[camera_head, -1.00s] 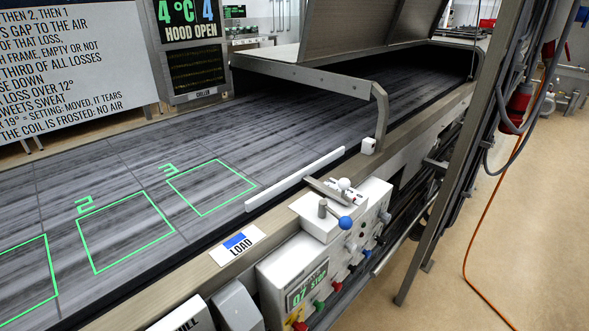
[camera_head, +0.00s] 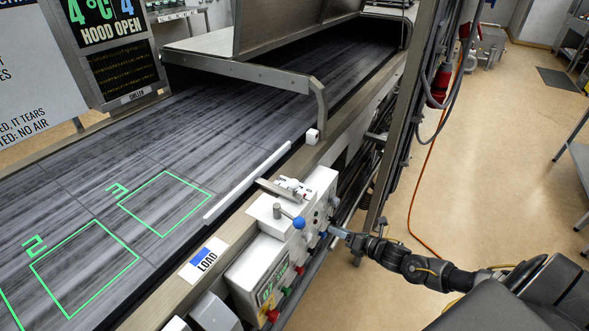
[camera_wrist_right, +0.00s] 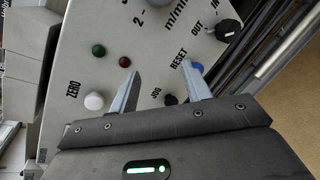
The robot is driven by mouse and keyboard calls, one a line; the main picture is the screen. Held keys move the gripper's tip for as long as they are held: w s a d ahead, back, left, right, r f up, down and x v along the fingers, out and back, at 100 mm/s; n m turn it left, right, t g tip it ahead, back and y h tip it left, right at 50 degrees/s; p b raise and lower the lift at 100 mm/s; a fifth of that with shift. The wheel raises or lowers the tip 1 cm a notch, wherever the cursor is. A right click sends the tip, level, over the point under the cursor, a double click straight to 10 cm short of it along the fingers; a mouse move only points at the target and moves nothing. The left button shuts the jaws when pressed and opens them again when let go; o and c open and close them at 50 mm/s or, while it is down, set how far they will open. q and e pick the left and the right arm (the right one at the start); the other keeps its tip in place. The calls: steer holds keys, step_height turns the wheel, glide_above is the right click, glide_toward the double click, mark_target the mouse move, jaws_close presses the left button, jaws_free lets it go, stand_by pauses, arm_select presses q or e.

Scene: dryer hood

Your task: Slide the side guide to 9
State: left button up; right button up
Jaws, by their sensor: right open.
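The side guide looks to be the long white bar (camera_head: 247,185) along the near edge of the dark belt. Beside it, a white control box (camera_head: 316,190) carries a small slide with a white knob (camera_head: 292,184) and a lever with a blue ball (camera_head: 299,222). No scale figure for the guide is readable. My right gripper (camera_head: 338,232) is at the box's front face. In the right wrist view my open gripper (camera_wrist_right: 161,76) faces the panel, fingers apart, near the black JOG button (camera_wrist_right: 171,99) and blue RESET button (camera_wrist_right: 197,68). My left gripper is out of view.
The right wrist view shows a white ZERO button (camera_wrist_right: 94,101) and a black OUT/IN knob (camera_wrist_right: 229,31). The hood arm (camera_head: 319,100) and a steel post (camera_head: 392,130) stand beyond the box. Open floor (camera_head: 490,150) lies to the right.

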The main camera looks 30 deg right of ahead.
steer(key=a+r+n+y+p, duration=0.1)
steer(key=a+r+n+y, duration=0.1)
steer(key=r+n, duration=0.45)
steer(key=a+r+n+y+p, duration=0.1)
steer(key=a+r+n+y, duration=0.15)
steer(key=r, duration=0.65)
steer(key=n+g+y+p, duration=0.1)
steer(key=n+y+p, duration=0.15)
steer(key=n, duration=0.35)
glide_toward(294, 185)
steer(key=w+b, duration=0.1)
steer(key=p+x, duration=0.1)
steer(key=x, duration=0.2)
steer(key=p+x, duration=0.1)
steer(key=x, duration=0.2)
steer(key=p+x, duration=0.2)
steer(key=x, duration=0.1)
steer(key=shift+w+d+f, duration=0.15)
steer(key=shift+d+f, duration=0.1)
steer(key=shift+f, duration=0.1)
steer(key=shift+w+a+f, duration=0.15)
steer(key=shift+w+a, duration=0.15)
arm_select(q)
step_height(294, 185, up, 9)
